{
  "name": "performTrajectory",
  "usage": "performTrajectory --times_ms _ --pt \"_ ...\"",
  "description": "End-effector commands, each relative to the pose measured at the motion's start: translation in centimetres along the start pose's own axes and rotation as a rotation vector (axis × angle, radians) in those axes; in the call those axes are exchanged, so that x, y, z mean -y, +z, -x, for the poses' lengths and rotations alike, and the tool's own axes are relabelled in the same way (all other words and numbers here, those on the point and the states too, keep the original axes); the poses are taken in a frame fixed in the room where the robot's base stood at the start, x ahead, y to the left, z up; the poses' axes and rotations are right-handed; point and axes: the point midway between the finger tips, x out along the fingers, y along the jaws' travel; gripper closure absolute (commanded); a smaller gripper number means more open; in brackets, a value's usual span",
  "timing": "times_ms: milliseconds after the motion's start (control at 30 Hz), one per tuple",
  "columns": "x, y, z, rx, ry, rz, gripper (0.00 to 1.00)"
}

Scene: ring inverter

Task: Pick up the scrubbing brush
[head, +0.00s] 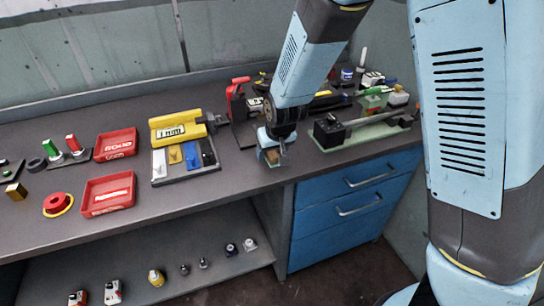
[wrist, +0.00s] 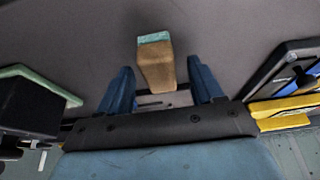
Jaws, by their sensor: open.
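The scrubbing brush, a tan wooden block with a pale green end, shows in the wrist view (wrist: 157,68). It lies between the two blue fingers of my gripper (wrist: 160,75), with a gap visible on each side. In the head view my gripper (head: 275,146) points down at the front edge of the bench. The brush (head: 271,157) is a small tan and green patch there, partly hidden by the gripper. My gripper is open; I cannot tell its exact height over the brush.
On the bench, a yellow tool on a tray of coloured blocks (head: 184,160) stands left of my gripper. A green-based device (head: 360,131) stands close on the right. Red trays (head: 107,193) lie farther left. Bare bench separates the gripper from the coloured-block tray.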

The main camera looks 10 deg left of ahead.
Motion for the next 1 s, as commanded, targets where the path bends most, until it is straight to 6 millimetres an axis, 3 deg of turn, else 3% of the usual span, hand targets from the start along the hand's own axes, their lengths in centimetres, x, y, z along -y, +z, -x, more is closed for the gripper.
performTrajectory --times_ms 400,1000 --pt "0.03 -0.03 -0.97 -0.001 -0.001 -0.001 0.35" --pt "0.05 -0.03 -0.95 -0.001 -0.001 0.000 0.92"
